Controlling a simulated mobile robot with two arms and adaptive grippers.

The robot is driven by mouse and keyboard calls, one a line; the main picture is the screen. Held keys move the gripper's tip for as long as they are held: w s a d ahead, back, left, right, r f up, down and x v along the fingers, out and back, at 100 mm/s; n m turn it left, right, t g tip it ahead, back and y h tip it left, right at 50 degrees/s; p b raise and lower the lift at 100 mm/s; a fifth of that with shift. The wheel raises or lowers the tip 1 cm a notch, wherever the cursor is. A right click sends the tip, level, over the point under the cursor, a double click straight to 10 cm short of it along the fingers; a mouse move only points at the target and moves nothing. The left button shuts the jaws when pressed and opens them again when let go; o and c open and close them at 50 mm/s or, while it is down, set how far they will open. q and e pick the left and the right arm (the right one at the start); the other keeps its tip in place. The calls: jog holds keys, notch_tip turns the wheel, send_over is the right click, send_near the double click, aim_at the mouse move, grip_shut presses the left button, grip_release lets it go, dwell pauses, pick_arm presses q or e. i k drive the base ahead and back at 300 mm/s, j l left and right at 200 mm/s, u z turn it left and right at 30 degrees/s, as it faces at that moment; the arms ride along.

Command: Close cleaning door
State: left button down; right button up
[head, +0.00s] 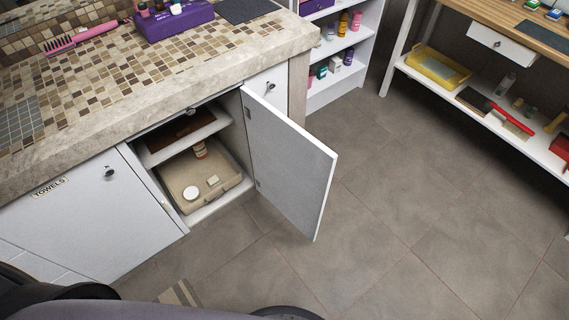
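The cleaning door looks to be the pale grey cabinet door (290,165) standing wide open, hinged on its right side and swung out over the floor. Its label is not visible. The open cabinet (146,155) behind it shows an upper shelf and a beige tray (172,186). The tray holds a small orange-brown bottle (200,150), a round white item (191,193) and a small pale block (213,180). Neither of my grippers shows in the head view.
A closed door labelled TOWELS (85,215) is left of the opening. The tiled counter (110,75) above carries a purple box (172,22) and a pink brush (80,38). White shelves (335,85) and a wooden workbench (520,25) stand beyond. The floor (400,220) right of the door is clear.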

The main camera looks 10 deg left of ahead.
aim_at(293, 170)
jog(key=l+u, duration=0.1)
jog(key=u, duration=0.35)
jog(key=i+l+u, duration=0.15)
jog(key=u, duration=0.25)
jog(key=l+u, duration=0.15)
jog(key=u, duration=0.3)
jog(key=l+u, duration=0.15)
jog(key=u, duration=0.25)
jog(key=l+u, duration=0.15)
jog(key=l, duration=0.3)
jog(key=k+l+u, duration=0.15)
jog(key=l, duration=0.3)
jog(key=l+u, duration=0.15)
jog(key=l, duration=0.3)
jog(key=k+l+u, duration=0.15)
jog(key=l, duration=0.3)
jog(key=l+u, duration=0.15)
jog(key=l, duration=0.25)
jog(key=k+l+u, duration=0.15)
jog(key=l, duration=0.25)
jog(key=k, duration=0.05)
